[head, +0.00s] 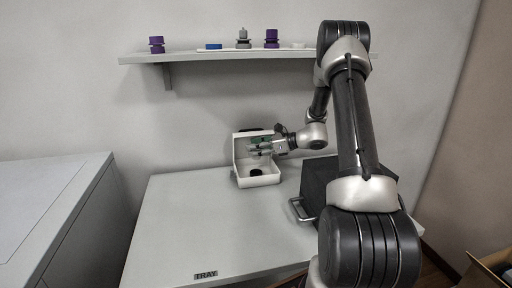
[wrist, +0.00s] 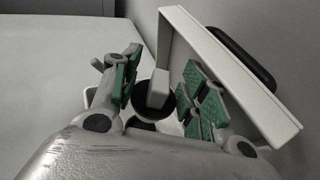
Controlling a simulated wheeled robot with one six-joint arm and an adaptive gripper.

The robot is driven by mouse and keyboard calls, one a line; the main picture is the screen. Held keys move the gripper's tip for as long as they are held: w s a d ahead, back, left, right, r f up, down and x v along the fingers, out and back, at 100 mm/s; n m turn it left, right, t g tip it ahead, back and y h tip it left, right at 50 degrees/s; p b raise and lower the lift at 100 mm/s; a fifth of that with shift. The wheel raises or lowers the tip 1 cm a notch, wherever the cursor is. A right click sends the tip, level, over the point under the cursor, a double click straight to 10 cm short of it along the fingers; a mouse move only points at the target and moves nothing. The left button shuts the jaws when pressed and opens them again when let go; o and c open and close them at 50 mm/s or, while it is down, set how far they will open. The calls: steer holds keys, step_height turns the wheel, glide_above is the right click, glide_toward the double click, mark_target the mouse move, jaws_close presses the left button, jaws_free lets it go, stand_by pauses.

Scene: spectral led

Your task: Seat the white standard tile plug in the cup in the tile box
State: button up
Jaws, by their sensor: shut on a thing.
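The tile box (head: 259,181) is a white open box on the table, with its lid (head: 240,147) raised at the back. A dark round cup (head: 256,172) sits on its floor. My gripper (head: 257,147) is over the box, in front of the raised lid and above the cup. In the wrist view the green-padded fingers (wrist: 160,82) stand either side of the white plug (wrist: 160,87), which has a pale stem and a dark round disc. The gripper is shut on it. A second dark round shape (wrist: 140,124) lies just below the disc, partly hidden by my gripper.
A black case (head: 318,181) with a metal handle stands right of the box. A wall shelf (head: 205,56) above holds purple, blue and grey items. A TRAY label (head: 206,274) marks the table's front edge. The table's left and middle are clear.

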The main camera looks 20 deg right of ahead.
mark_target(256, 159)
steer(key=shift+f, duration=2.7)
steer(key=shift+f, duration=0.55)
steer(key=shift+r, duration=0.3)
steer(key=shift+f, duration=0.45)
stand_by(1.0)
steer(key=shift+r, duration=0.45)
steer(key=shift+f, duration=0.3)
stand_by(1.8)
steer(key=shift+r, duration=0.35)
